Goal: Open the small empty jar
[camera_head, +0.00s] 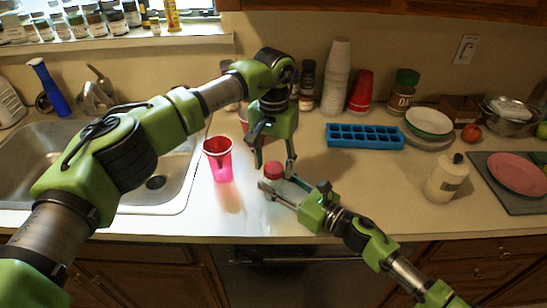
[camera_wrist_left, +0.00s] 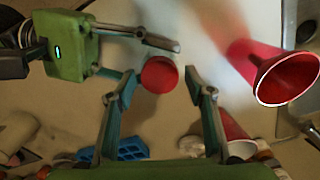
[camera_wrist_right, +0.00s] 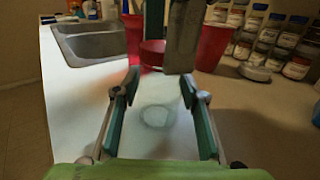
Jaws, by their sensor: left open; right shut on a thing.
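The small jar's red lid (camera_head: 273,170) is on the counter's front middle; it also shows in the left wrist view (camera_wrist_left: 160,75) and the right wrist view (camera_wrist_right: 152,52). The clear jar body (camera_wrist_right: 157,115) is faint and hard to make out. My right gripper (camera_head: 271,182) comes in low from the right and is shut on the jar, below the lid. My left gripper (camera_head: 274,162) points down from above. It is open, with one fingertip on each side of the lid and small gaps visible in the left wrist view (camera_wrist_left: 162,73).
A red cup (camera_head: 218,158) stands left of the jar, near the sink (camera_head: 180,178). A blue ice tray (camera_head: 365,136) lies behind right. Stacked white cups (camera_head: 338,75) stand at the back. A white bottle (camera_head: 446,178) is at right. The counter between jar and bottle is mostly clear.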

